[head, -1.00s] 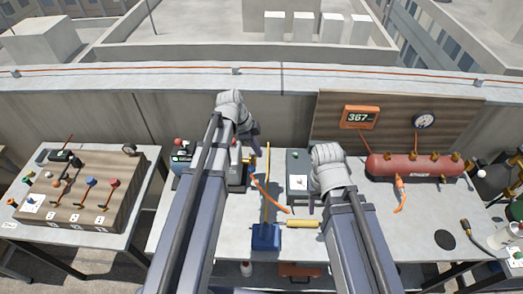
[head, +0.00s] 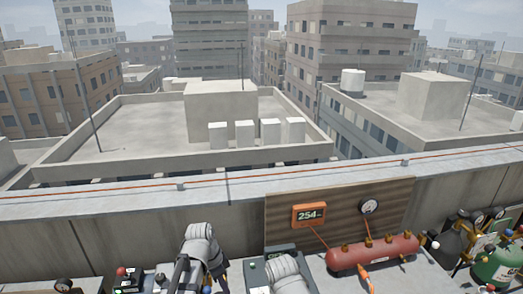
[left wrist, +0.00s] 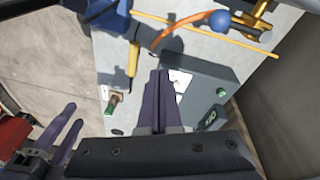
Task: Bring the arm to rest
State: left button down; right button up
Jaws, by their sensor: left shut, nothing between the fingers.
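My left arm's grey wrist (head: 200,245) rises at the bottom middle of the head view, with a bit of dark finger beside it. In the left wrist view my left gripper (left wrist: 160,74) is shut and empty, pointing over the bench beside a dark grey box (left wrist: 205,90). My right arm's wrist (head: 284,272) shows at the bottom edge of the head view; its fingers are hidden there. In the left wrist view two separated purple fingers of my right gripper (left wrist: 76,112) show at the lower left, with nothing between them.
A red tank (head: 372,254) with brass fittings stands right of my arms, before a board with an orange display (head: 309,215) and a round gauge (head: 369,206). A green cylinder (head: 497,266) is at far right. A concrete parapet (head: 120,205) runs behind the bench.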

pick_arm(q)
jog(key=s+d+f+n+y+b, duration=0.2)
jog(key=s+d+f+n, duration=0.1)
jog(key=s+n, duration=0.1)
jog(key=s+d+f+n+y+b, duration=0.1)
jog(key=s+d+f+n+b, duration=0.1)
jog(key=s, duration=0.5)
jog(key=shift+d+f+n+y, duration=0.4)
jog(key=shift+d+n, duration=0.25)
jog(key=shift+n, duration=0.35)
